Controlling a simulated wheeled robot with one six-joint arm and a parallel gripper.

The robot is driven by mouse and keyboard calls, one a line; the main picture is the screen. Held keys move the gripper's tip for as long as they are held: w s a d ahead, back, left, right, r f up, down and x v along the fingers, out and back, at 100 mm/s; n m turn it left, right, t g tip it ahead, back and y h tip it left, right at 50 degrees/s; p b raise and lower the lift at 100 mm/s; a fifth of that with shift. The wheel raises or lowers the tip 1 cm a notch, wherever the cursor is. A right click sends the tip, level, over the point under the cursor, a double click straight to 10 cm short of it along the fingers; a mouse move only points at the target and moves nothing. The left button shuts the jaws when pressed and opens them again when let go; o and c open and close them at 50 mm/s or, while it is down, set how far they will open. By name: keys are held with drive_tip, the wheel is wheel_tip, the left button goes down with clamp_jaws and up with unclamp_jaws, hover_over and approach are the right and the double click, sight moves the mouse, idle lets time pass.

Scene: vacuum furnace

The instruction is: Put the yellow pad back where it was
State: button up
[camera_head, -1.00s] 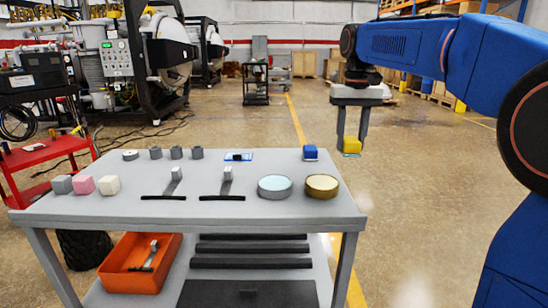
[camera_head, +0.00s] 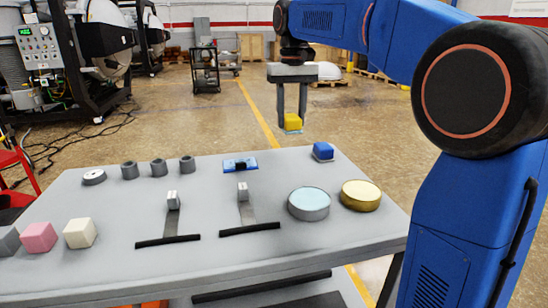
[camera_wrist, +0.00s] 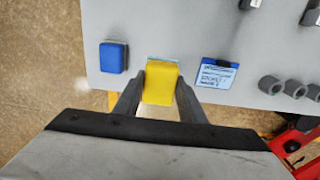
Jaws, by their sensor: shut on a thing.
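The yellow pad (camera_head: 293,121) is between the fingers of my gripper (camera_head: 292,126), which is shut on it. In the head view the pad is held up beyond the far edge of the grey table (camera_head: 120,247), left of the blue pad. In the wrist view the yellow pad (camera_wrist: 160,83) sits between my gripper's fingertips (camera_wrist: 158,92); a thin light-blue edge shows along it. The blue pad (camera_head: 323,151) rests at the table's far right corner, and also shows in the wrist view (camera_wrist: 113,57). Which spot the yellow pad came from cannot be told.
A blue-and-white card (camera_head: 240,165) with a dark piece lies near the far edge. Several grey cylinders (camera_head: 158,168) stand to its left. A light-blue round tin (camera_head: 309,204) and a gold one (camera_head: 361,195) are at right. Pink (camera_head: 39,237) and cream (camera_head: 80,233) cubes sit at left.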

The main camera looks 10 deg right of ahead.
drive_tip(key=shift+f, duration=4.95)
drive_tip(key=shift+f, duration=0.1)
drive_tip(key=o, duration=1.2)
wheel_tip(320, 180, up, 12)
drive_tip(key=shift+r, duration=0.1)
